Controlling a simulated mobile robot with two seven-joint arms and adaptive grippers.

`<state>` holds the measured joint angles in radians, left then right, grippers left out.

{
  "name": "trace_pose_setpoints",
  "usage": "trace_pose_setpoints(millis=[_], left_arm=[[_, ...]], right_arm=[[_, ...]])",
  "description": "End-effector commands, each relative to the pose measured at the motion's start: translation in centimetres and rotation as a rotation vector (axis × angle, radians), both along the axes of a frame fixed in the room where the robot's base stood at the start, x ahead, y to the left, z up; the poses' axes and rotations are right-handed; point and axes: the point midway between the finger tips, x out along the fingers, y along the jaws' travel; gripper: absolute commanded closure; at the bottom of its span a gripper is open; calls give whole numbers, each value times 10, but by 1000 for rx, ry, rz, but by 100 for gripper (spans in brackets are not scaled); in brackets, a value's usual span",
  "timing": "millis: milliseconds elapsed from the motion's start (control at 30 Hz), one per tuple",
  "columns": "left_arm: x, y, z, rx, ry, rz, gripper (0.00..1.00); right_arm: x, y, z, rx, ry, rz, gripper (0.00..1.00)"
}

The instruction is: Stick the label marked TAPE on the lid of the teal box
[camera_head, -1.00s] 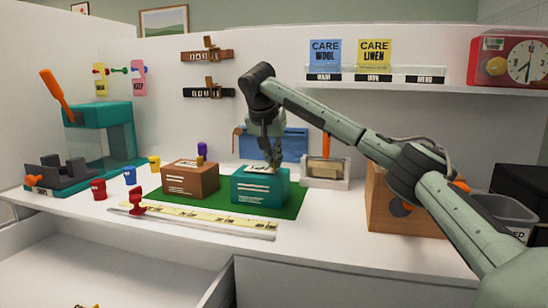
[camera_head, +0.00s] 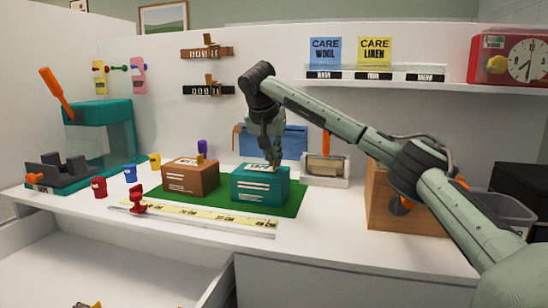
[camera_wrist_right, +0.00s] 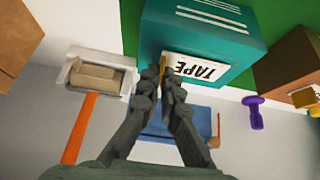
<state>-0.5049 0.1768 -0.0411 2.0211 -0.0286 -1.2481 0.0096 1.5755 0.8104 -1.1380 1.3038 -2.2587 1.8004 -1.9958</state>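The teal box (camera_head: 262,188) stands on the green mat, and it also shows in the right wrist view (camera_wrist_right: 205,35). The white label marked TAPE (camera_wrist_right: 195,69) lies at the lid, looking flat against it; in the head view the label (camera_head: 260,166) is on top of the box. Any small gap beneath it cannot be judged. My right gripper (camera_head: 276,166) points down at the lid's right part. My left gripper is not in view.
A brown box (camera_head: 190,180) with its own label stands left on the green mat (camera_head: 298,202). A yellow strip (camera_head: 200,218) lies in front. A white holder with an orange handle (camera_head: 325,172) stands close on the right, and a blue pouch (camera_head: 290,142) is behind.

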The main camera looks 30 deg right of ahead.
Motion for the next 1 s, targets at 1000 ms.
trace_pose_setpoints(millis=[1000], left_arm=[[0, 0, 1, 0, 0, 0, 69]], right_arm=[[0, 0, -8, 0, 5, 0, 100]])
